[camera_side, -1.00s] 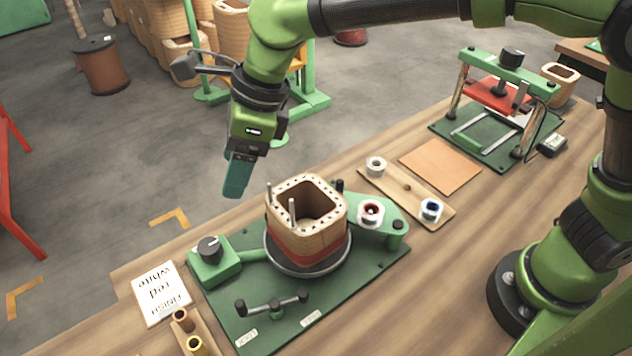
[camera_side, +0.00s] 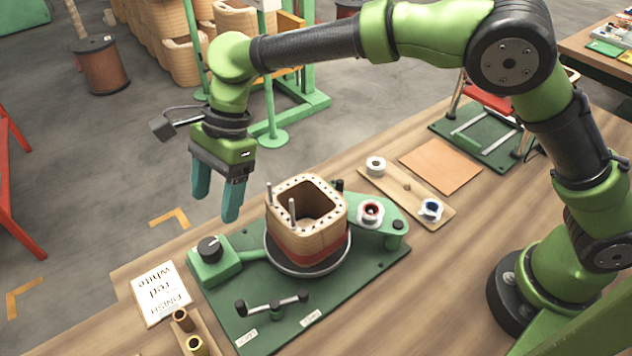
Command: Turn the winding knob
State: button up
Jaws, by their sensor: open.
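The winding knob (camera_side: 209,249) is a black knob with a pale pointer mark. It sits on a green box (camera_side: 216,266) at the left end of the green winding base (camera_side: 365,268). My gripper (camera_side: 214,208) points down with two teal fingers, open and empty. In the picture it shows just above the knob, apart from it. A wooden coil form (camera_side: 310,236) with a red band low on its side stands on a round grey turntable (camera_side: 306,270) to the right of the knob.
A white card (camera_side: 161,292) and a holder with small spools (camera_side: 196,345) are at the left edge. A wooden tray (camera_side: 406,187) with spools is behind right. An orange sheet (camera_side: 440,165) lies beyond.

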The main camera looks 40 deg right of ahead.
aim_at(210, 244)
jog(key=x, duration=0.9)
jog(key=shift+f, duration=0.2)
jog(key=shift+c, duration=0.5)
